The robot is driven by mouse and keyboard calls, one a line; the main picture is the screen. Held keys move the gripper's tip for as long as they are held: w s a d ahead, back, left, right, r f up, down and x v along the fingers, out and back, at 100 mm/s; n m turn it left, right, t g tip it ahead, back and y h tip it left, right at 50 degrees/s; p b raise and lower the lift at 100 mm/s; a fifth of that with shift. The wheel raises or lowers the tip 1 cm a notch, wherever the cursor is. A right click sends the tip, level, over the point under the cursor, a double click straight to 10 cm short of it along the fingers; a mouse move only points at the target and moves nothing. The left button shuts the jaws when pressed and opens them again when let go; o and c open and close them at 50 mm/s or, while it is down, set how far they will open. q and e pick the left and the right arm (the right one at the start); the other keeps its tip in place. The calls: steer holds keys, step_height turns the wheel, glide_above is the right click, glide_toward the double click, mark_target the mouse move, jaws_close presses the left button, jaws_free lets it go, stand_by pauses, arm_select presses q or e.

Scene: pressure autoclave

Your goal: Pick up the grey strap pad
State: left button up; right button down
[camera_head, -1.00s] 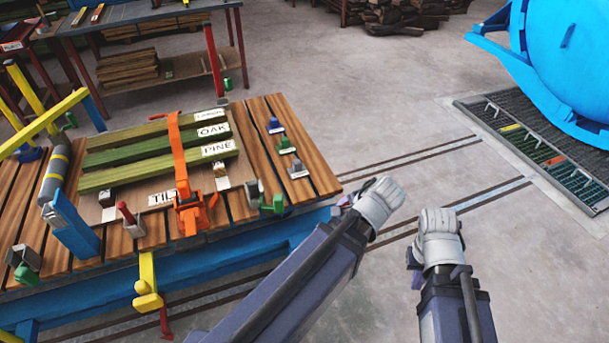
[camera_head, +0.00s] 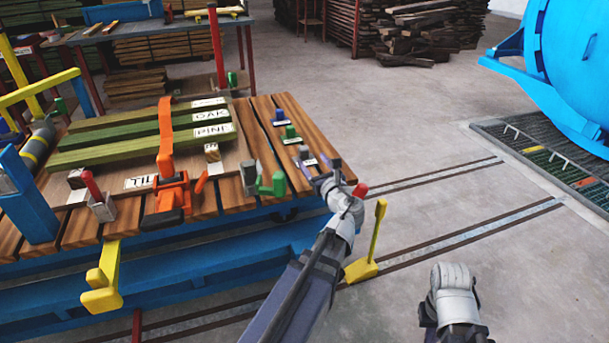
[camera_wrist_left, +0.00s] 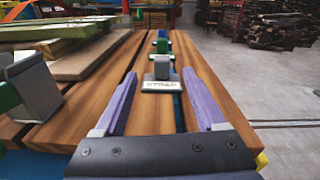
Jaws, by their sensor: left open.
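The grey strap pad (camera_head: 304,152) is a small upright block on a base with a white label. It stands near the right end of the slatted wooden deck, nearest of three similar pads. In the left wrist view the grey pad (camera_wrist_left: 162,72) is ahead, between the lines of my two fingers and apart from them. My left gripper (camera_head: 321,170) is open and empty, just on the near side of the pad, low over the deck's right edge. My right gripper (camera_head: 430,312) hangs over the floor at lower right; its fingers are mostly hidden.
A green pad (camera_head: 290,132) and a blue pad (camera_head: 279,114) stand in line behind the grey one. A green-and-grey clamp (camera_head: 268,178) is left of my left gripper. An orange strap (camera_head: 166,135) crosses the timber. A yellow lever (camera_head: 375,235) rises from the floor at right.

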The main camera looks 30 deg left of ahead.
mark_target(305, 151)
arm_select(q)
steer(key=shift+w+a+f+m, duration=0.15)
steer(key=shift+w+a+m, duration=0.2)
steer(key=shift+m, duration=0.35)
steer(key=shift+f+b+x, duration=0.2)
steer(key=shift+b+x, duration=0.35)
steer(key=shift+x, duration=3.3)
steer(key=shift+d, duration=0.15)
jaws_close()
